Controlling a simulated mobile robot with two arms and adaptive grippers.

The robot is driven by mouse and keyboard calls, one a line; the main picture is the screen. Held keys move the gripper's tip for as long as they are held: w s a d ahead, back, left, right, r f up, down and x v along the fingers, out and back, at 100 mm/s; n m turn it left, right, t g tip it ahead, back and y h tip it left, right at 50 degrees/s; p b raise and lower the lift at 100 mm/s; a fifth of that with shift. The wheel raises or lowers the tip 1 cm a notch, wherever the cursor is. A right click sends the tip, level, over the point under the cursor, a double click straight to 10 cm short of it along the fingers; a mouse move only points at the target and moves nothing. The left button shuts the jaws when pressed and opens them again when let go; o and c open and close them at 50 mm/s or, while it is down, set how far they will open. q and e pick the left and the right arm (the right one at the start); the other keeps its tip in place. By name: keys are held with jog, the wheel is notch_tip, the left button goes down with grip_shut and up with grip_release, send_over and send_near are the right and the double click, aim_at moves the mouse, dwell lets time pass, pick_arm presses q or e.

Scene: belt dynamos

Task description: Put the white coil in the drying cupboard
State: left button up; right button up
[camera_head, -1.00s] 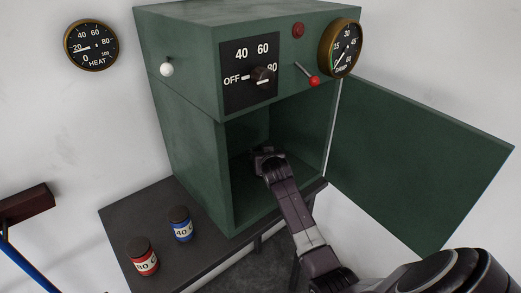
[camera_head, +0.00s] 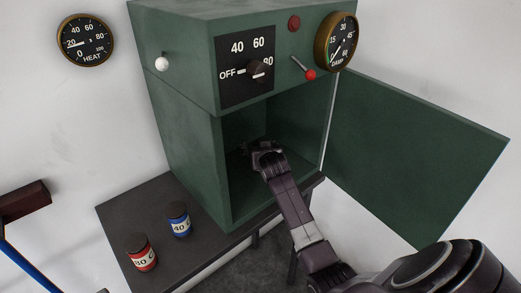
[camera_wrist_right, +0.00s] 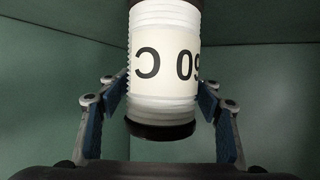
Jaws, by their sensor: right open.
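The green drying cupboard (camera_head: 180,120) stands on a dark table with its door (camera_head: 415,150) swung open to the right. My right gripper (camera_head: 254,148) is inside its lower compartment. In the right wrist view the white coil (camera_wrist_right: 165,55), with dark ends and a label that seems to read 60 C upside down, is between the fingers of my right gripper (camera_wrist_right: 160,100). The fingers are open, with narrow gaps beside the coil. The coil is hidden in the head view; I cannot tell whether it rests on the cupboard floor. My left gripper is not in view.
A blue-labelled jar (camera_head: 178,220) and a red-labelled jar (camera_head: 141,252) stand on the dark table (camera_head: 118,215), left of the cupboard. A dial knob (camera_head: 257,70) and red-tipped lever (camera_head: 310,74) sit above the opening. A dark red block (camera_head: 22,200) is at far left.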

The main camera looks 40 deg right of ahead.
jog(key=b+v, duration=0.1)
jog(key=v, duration=1)
jog(key=shift+s+a, duration=0.2)
jog(key=shift+s, duration=0.05)
jog(key=shift+c, duration=0.2)
dwell(0.7)
